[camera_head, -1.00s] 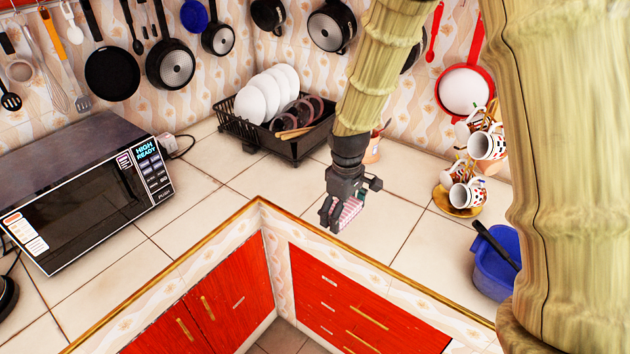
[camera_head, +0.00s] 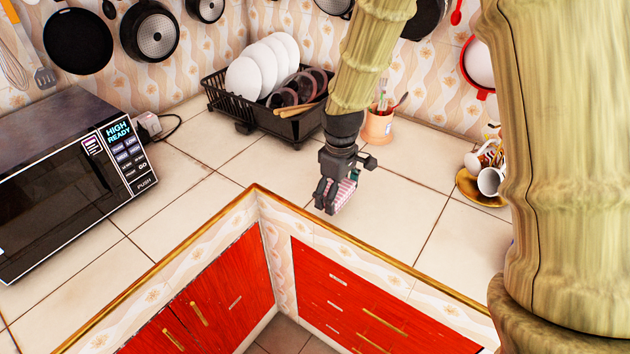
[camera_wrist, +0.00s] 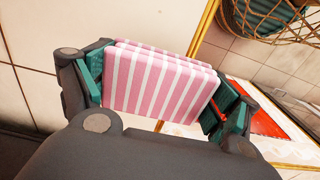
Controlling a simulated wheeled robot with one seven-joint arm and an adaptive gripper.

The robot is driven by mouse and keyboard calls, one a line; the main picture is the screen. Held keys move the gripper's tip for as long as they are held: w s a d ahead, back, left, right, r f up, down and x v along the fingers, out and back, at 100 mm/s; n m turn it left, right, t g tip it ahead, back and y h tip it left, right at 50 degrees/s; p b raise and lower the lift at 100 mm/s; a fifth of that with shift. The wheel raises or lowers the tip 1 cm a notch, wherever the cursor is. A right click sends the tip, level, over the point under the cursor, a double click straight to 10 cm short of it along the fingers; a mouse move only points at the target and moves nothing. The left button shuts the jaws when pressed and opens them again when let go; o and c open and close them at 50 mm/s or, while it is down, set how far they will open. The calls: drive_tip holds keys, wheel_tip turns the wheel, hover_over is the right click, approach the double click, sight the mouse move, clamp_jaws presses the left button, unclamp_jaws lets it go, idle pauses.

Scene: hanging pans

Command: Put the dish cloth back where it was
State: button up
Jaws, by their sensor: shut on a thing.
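The dish cloth (camera_wrist: 160,84) is folded, with pink and white stripes. In the wrist view it sits between the two teal-padded fingers of my gripper (camera_wrist: 163,92), which is shut on it. In the head view my gripper (camera_head: 333,196) is above the tiled counter near its inner corner, and a small part of the cloth (camera_head: 346,194) shows at its right side. I cannot tell how high the cloth is above the counter.
A microwave (camera_head: 70,180) stands at left. A black dish rack (camera_head: 262,118) with white plates is behind my gripper, beside an orange utensil holder (camera_head: 378,127). Cups on a yellow stand (camera_head: 482,188) are at right. Pans (camera_head: 150,35) hang on the wall. The counter's gold edge (camera_head: 255,188) runs in front.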

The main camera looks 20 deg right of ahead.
drive_tip(key=p, duration=0.4)
hover_over(318, 175)
wheel_tip(318, 175, down, 2)
drive_tip(key=shift+s+f, duration=0.1)
drive_tip(key=shift+f+p, duration=0.95)
drive_tip(key=shift+f, duration=0.75)
drive_tip(key=o, duration=1.1)
drive_tip(key=shift+f, duration=0.15)
wheel_tip(318, 175, up, 12)
drive_tip(key=b, duration=0.3)
drive_tip(key=shift+b, duration=0.35)
